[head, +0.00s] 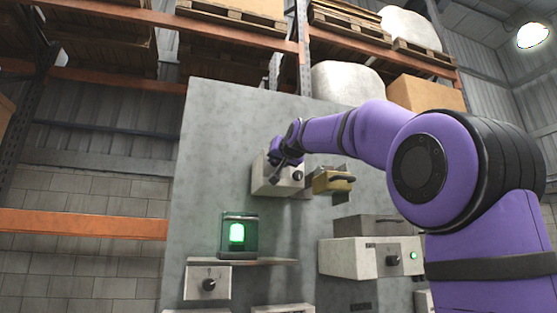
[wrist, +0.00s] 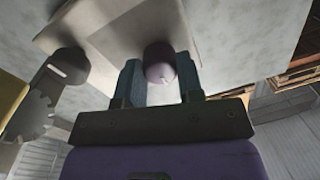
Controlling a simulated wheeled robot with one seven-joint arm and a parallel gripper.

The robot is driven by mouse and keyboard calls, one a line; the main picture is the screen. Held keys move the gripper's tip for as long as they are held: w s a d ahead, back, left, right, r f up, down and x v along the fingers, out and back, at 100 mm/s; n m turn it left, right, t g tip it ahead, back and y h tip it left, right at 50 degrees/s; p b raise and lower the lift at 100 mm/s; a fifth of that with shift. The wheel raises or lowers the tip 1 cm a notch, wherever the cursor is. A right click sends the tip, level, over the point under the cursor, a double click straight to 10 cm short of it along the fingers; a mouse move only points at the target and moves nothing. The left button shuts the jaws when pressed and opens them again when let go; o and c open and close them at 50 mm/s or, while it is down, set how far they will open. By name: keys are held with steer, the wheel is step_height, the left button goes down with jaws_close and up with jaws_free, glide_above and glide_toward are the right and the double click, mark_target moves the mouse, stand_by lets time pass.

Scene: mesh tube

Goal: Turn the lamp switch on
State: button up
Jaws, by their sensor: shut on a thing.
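A lamp (head: 237,233) on a small shelf of the grey panel glows green. My gripper (head: 284,158) is at a pale switch box (head: 264,185) high on the panel. In the wrist view, the two fingers of my gripper (wrist: 160,84) stand either side of a rounded purple-grey knob (wrist: 160,58) and are shut on it. The knob sits on the pale box face (wrist: 110,25). A second, dark knob (wrist: 70,62) is to the left, apart from the fingers; a dark knob (head: 298,175) also shows on the box in the head view. Which knob serves the lamp cannot be told.
A yellowish box (head: 332,182) with a dark handle is right of the switch box. A larger pale box (head: 350,259) with a knob and small green light is lower right. Another box with a knob (head: 208,284) sits below the lamp. The grey panel (head: 205,150) is bare at upper left.

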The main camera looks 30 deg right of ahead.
steer(key=m, duration=1.1)
steer(key=shift+f+h, duration=0.15)
steer(key=shift+h, duration=0.25)
steer(key=shift+m, duration=0.4)
steer(key=o, duration=0.9)
steer(key=shift+s, duration=0.1)
steer(key=v, duration=1)
steer(key=shift+s+f, duration=0.1)
steer(key=shift+s, duration=0.25)
